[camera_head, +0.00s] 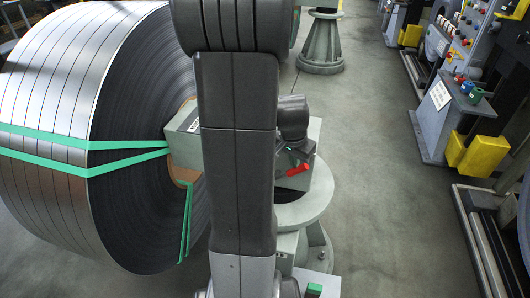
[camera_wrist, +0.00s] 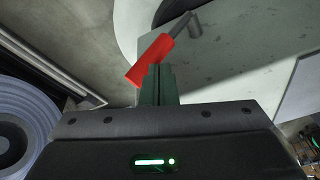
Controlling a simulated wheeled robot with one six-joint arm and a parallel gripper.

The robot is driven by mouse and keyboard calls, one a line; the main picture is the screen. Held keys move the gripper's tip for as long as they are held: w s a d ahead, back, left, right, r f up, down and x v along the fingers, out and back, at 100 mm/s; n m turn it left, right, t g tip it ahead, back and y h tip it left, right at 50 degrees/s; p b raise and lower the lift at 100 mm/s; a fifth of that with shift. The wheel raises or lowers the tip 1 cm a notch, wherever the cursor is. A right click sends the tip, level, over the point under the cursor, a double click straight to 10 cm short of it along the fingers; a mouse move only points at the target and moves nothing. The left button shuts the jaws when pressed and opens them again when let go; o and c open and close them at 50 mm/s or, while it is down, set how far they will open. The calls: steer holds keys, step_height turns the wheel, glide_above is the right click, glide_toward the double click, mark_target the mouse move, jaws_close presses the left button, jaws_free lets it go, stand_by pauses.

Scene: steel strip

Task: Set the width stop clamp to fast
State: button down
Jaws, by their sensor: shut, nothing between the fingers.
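A red lever handle (camera_wrist: 150,60), which looks like the clamp's handle, slants across the upper middle of the wrist view. A grey rod runs from its upper end toward the top right, near a short grey pin (camera_wrist: 195,26). My gripper (camera_wrist: 158,70) is shut, its fingers together and empty. Its tips overlap the lower part of the red handle in the picture; I cannot tell whether they touch it. In the head view the red handle (camera_head: 299,170) shows just right of my arm, which hides much around it. No fast marking is readable.
A large steel coil (camera_head: 70,75) with green straps (camera_head: 80,135) stands on the left. A round grey flange (camera_head: 312,205) lies below the red handle. A control console (camera_head: 470,95) with yellow boxes (camera_head: 482,155) stands on the right. The floor between is clear.

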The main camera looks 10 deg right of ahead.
mark_target(306, 168)
steer(key=shift+s+d+f+t+y, duration=0.15)
steer(key=shift+d+f+t+y, duration=0.15)
steer(key=shift+d+t+y, duration=0.25)
steer(key=shift+s+d+f+b, duration=0.3)
steer(key=shift+d+f, duration=0.3)
steer(key=shift+f, duration=0.05)
steer(key=shift+s+d+f+y+b, duration=0.2)
steer(key=shift+d+f+y+b, duration=0.35)
steer(key=shift+y+b, duration=0.15)
steer(key=f+y+b, duration=0.1)
steer(key=b, duration=0.1)
steer(key=d+f+t+y+b, duration=0.1)
steer(key=y+b, duration=0.1)
steer(key=s+d+f+m+t+y+b, duration=0.1)
steer(key=b, duration=0.2)
steer(key=shift+f+y, duration=0.25)
steer(key=shift+f, duration=0.15)
